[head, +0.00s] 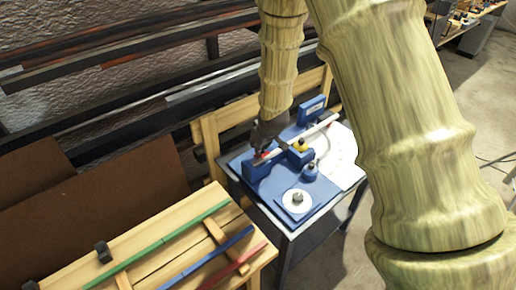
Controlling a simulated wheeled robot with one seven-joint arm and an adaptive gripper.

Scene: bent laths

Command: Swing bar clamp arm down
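A blue fixture (257,173) stands on the small table, and a pale bar (322,125) runs from it up to the right. I take this to be the bar clamp; a yellow part (300,145) sits beside the bar. A small red piece (263,156) shows at the bar's left end. My gripper (262,150) is dark and small in the head view, at the left end of the fixture, close over the red piece. Its fingers blend with the fixture, so I cannot tell whether they are open, shut or touching. The clamp arm's angle is unclear.
A blue plate with a white disc (293,206) lies at the table's front. A blue knob-like part (310,174) and a white sheet (343,158) are to the right. A wooden bench (150,255) with green, blue and red laths stands at the front left. Racked bars line the wall.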

